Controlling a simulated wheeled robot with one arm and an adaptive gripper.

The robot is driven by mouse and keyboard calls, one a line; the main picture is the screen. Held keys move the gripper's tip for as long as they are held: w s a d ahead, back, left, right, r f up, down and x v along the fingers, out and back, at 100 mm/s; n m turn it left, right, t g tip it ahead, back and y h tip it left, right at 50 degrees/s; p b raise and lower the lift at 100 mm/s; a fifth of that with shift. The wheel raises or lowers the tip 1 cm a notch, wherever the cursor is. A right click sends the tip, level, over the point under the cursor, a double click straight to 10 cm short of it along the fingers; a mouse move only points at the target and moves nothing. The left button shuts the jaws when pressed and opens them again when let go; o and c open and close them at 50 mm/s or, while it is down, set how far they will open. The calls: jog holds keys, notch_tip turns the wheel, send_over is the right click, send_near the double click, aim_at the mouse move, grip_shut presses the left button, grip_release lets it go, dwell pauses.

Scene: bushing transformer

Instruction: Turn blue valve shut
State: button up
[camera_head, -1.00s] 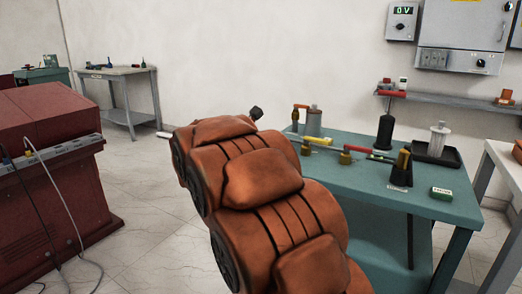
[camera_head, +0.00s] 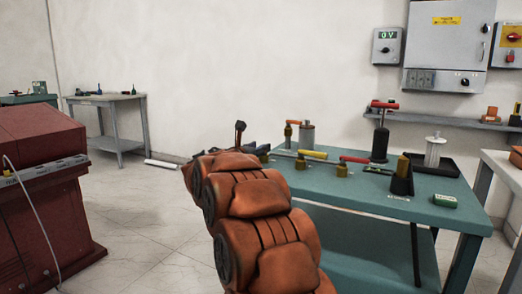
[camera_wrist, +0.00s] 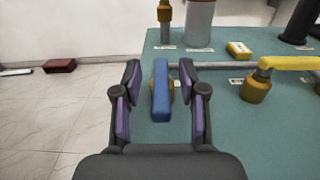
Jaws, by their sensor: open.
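The blue valve handle (camera_wrist: 161,92) is a flat blue lever over a brass body at the left end of a grey pipe (camera_wrist: 215,66). In the wrist view it lies lengthwise, pointing toward me, across the pipe's line. My gripper (camera_wrist: 160,77) is open, with one dark finger left of the handle and one right. Gaps show on both sides, so no finger visibly touches it. In the head view my orange arm blocks the blue valve, and most of my gripper is hidden too.
A yellow-handled valve (camera_wrist: 257,85) sits right of the blue one on the same pipe. A red-handled valve (camera_head: 342,170) and a grey cylinder (camera_head: 307,135) are also on the green table (camera_head: 410,208).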

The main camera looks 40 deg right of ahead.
jog(key=shift+x, duration=0.9)
grip_shut()
